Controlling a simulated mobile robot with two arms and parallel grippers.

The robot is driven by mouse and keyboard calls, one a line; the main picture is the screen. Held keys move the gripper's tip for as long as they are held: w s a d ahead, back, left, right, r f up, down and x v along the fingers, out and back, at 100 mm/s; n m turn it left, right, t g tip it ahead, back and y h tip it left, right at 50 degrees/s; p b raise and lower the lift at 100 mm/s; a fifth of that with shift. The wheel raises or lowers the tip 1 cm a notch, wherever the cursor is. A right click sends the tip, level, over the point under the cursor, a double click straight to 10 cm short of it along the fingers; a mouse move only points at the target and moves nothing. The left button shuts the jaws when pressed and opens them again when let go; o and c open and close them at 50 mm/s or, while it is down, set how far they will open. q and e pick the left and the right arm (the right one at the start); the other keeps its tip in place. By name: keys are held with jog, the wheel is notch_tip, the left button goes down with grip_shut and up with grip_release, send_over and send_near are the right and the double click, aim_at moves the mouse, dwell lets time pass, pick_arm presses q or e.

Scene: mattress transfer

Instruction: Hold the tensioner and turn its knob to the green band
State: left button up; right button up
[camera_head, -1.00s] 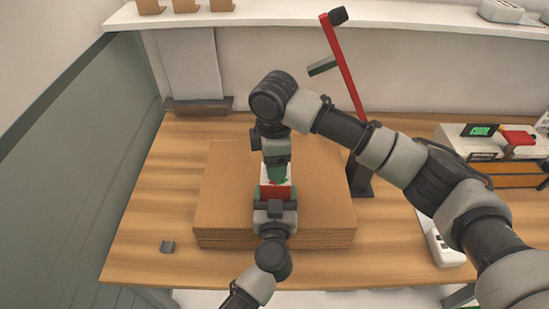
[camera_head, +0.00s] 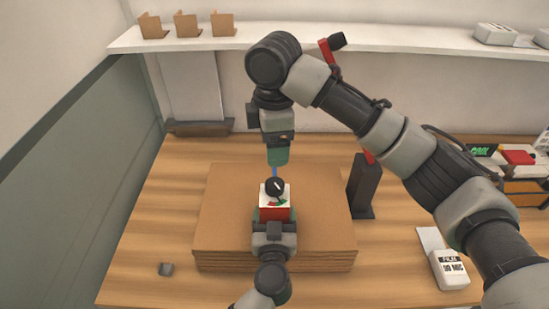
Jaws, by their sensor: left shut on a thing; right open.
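The tensioner (camera_head: 266,196) is a small box with a white face, a red lower part and a black round knob (camera_head: 275,187) on top. The knob has a white pointer mark. A green band (camera_head: 283,202) and a red patch show on the white face beside the knob. My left gripper (camera_head: 272,222) is shut on the tensioner from the near side, over the cardboard stack. My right gripper (camera_head: 276,164) is open, above and behind the knob and apart from it. Exactly where the pointer stands against the band is too small to tell.
A cardboard stack (camera_head: 225,215) lies under the tensioner on the wooden table (camera_head: 150,225). A dark post (camera_head: 364,188) with a red arm stands right of it. A white film box (camera_head: 449,270) lies front right.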

pick_arm(q)
jog(key=shift+r, duration=0.15)
pick_arm(e)
jog(key=shift+r, duration=0.45)
pick_arm(q)
jog(key=o, duration=1.6)
jog(key=shift+c, duration=0.2)
jog(key=shift+s, duration=0.1)
